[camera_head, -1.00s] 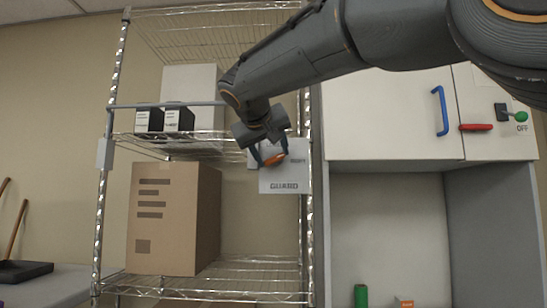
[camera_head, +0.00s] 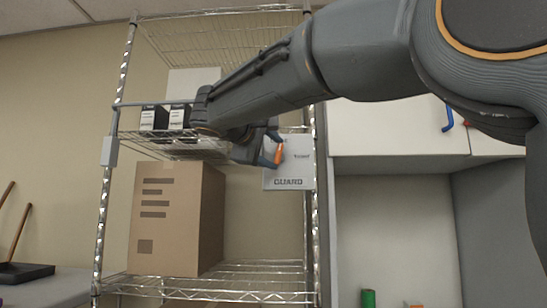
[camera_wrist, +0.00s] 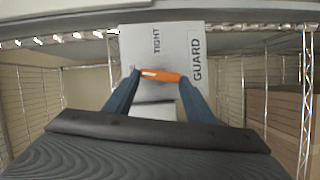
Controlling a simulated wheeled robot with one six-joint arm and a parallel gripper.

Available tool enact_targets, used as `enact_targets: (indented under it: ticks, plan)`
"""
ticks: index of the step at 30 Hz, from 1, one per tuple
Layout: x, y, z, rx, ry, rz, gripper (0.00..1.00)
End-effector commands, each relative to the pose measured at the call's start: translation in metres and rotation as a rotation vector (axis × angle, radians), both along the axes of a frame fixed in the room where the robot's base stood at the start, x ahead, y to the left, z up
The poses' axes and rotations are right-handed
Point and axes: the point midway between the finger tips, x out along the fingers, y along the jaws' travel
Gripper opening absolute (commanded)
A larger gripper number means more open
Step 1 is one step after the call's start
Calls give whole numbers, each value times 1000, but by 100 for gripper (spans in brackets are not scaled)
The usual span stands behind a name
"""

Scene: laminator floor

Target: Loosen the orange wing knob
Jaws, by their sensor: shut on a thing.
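The orange wing knob (camera_head: 279,153) is on the face of a light grey panel (camera_head: 290,178) marked GUARD, fixed at the wire rack's right side. In the head view the knob stands near upright. My gripper (camera_head: 271,150) reaches it from the left, with its blue fingers around it. In the wrist view the orange knob (camera_wrist: 160,75) lies across the picture between the two blue fingertips (camera_wrist: 160,80), which are shut on it. The word TIGHT is printed on the panel (camera_wrist: 157,40) beside the knob. The knob's base is partly hidden.
A wire rack (camera_head: 250,268) holds a large cardboard box (camera_head: 165,220) and small black-and-white boxes (camera_head: 178,117). A white cabinet (camera_head: 385,130) with a blue handle (camera_head: 448,118) stands to the right. A green cylinder (camera_head: 368,298) is at the bottom right.

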Motion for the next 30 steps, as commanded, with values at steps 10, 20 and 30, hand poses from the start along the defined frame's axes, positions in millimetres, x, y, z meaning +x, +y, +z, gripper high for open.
enact_targets:
  ticks: [10, 20, 30]
  plan:
    - [0, 1, -4, -179, 7, 1, 28]
    - [0, 0, -4, -229, 8, 1, 28]
    - [0, 0, -4, -231, 9, 0, 52]
